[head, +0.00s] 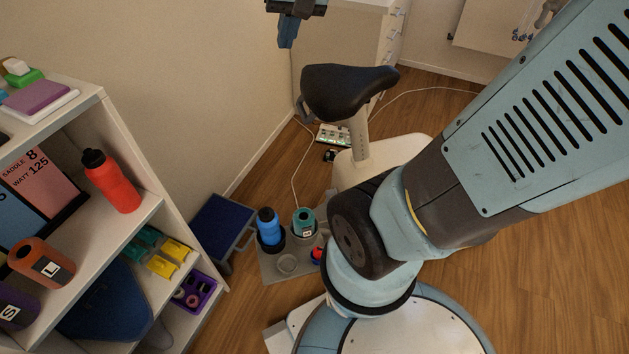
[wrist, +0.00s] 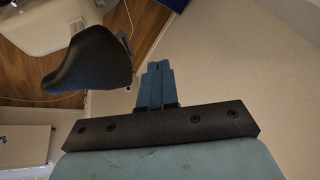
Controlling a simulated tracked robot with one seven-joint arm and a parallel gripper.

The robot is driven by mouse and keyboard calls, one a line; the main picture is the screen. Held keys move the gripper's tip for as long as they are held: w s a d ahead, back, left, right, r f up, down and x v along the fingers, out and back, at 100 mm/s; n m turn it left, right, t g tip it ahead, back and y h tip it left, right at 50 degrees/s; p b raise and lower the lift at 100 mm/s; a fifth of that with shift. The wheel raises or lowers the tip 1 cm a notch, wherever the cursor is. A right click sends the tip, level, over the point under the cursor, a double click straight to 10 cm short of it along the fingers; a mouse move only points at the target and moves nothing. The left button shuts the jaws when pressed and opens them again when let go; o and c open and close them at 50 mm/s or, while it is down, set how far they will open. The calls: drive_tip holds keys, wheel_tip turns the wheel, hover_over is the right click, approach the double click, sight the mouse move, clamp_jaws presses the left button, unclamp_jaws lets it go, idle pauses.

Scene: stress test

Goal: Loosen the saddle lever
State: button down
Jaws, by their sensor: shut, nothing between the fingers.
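The black saddle (head: 345,90) sits on a pale post (head: 359,138) of the exercise bike in the head view. In the wrist view the saddle (wrist: 88,65) is left of my fingers. A small grey-blue curved part (head: 303,108) shows at the saddle's left end, and also in the wrist view (wrist: 124,42); I cannot tell whether it is the lever. No lever is clearly seen on the post. My gripper (head: 286,46) is above and left of the saddle, apart from it. Its blue fingers are together and empty in the wrist view (wrist: 154,72).
A shelf (head: 150,205) with bottles and boxes stands at the left. A grey tray (head: 268,271) with a blue bottle (head: 269,228) and a teal one (head: 304,220) is on the floor beside a blue step (head: 220,225). A white cable crosses the floor. Wooden floor at the right is clear.

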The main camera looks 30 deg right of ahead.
drive_tip(key=w+d+f+m+g, duration=0.15)
drive_tip(key=w+f+m, duration=0.25)
drive_tip(key=w+f, duration=0.8)
drive_tip(key=w+d+f+m+g, duration=0.1)
drive_tip(key=w+d+f+m, duration=0.1)
drive_tip(key=w+f, duration=0.45)
drive_tip(key=w+d+f+m+g, duration=0.1)
drive_tip(key=w+f+m, duration=0.15)
drive_tip(key=f, duration=0.75)
drive_tip(key=w+d+f+m+g, duration=0.1)
drive_tip(key=w+d+f+m, duration=0.1)
drive_tip(key=w+f, duration=0.45)
drive_tip(key=s+d+f+m+h, duration=0.1)
drive_tip(key=s+d+f, duration=0.2)
drive_tip(key=f, duration=1.1)
drive_tip(key=s+d+f+m+g, duration=0.1)
drive_tip(key=s+d+f, duration=0.3)
drive_tip(key=f, duration=1)
drive_tip(key=s+d+f+m+g+h, duration=0.1)
drive_tip(key=s+d+f+m, duration=0.2)
drive_tip(key=f, duration=1.1)
drive_tip(key=shift+s+d+h, duration=0.3)
drive_tip(key=shift+s+d, duration=0.3)
drive_tip(key=shift+d, duration=0.3)
drive_tip(key=shift+g, duration=0.25)
